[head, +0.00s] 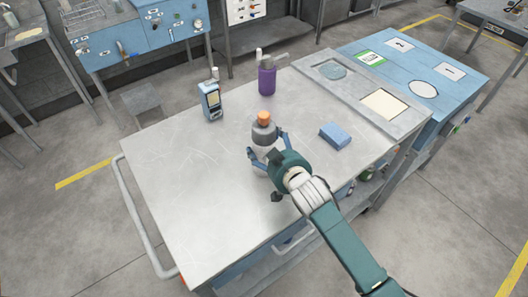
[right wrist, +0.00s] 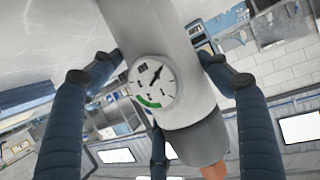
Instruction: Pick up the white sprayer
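The white sprayer (head: 261,148) stands upright on the workbench (head: 190,180), with a grey collar and an orange top. In the right wrist view the white sprayer (right wrist: 185,50) is large and close, with a round gauge on its front. My right gripper (head: 265,142) has its fingers on either side of the sprayer. In the right wrist view the fingertips of my right gripper (right wrist: 162,58) are right at the sprayer's edges. I cannot tell whether they press on it. The sprayer's lower part is partly hidden by the hand. My left gripper is not in view.
A purple bottle (head: 267,80) and a light blue handheld device (head: 211,100) stand behind the sprayer. A blue block (head: 335,135) lies to its right. A grey panel with two recesses (head: 352,97) lies along the right edge. The left part of the bench is clear.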

